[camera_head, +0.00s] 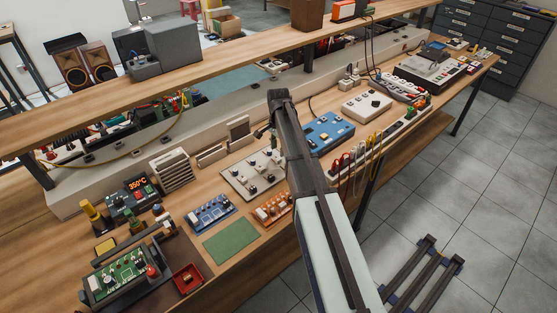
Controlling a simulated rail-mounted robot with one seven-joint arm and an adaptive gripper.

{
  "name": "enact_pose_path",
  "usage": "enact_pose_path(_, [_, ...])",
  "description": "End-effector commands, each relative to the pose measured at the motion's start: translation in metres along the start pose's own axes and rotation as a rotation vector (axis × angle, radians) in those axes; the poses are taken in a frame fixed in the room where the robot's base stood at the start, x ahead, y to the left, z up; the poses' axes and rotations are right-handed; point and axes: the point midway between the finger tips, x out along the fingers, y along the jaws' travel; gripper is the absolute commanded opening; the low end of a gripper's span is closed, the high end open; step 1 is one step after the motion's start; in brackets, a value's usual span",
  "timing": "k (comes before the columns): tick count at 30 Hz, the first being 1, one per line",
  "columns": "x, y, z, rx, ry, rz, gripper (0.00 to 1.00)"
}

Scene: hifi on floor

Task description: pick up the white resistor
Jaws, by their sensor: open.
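I cannot single out the white resistor with certainty. Pale parts on the workbench include a ribbed cream block (172,170), a small pale block (211,155) and another pale block (238,129), standing in a row towards the back. My arm (335,255) rises from the bottom edge and reaches over the bench, its dark far part (300,145) hiding a strip of the bench. No gripper fingers can be made out, and any thing held is not visible.
A white knobbed panel (248,178), blue board (210,213), blue box (328,133), white box (366,104) and green mat (230,241) crowd the bench (195,262). A raised shelf (225,77) runs behind.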

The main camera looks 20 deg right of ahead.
Motion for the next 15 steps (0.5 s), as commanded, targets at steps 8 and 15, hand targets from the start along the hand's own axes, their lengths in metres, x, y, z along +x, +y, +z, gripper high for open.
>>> enact_pose_path(8, [0.024, 0.003, 0.002, 0.0, -0.001, 0.002, 0.46])
enact_pose_path(15, [0.047, 0.002, 0.002, 0.0, 0.0, 0.001, 0.46])
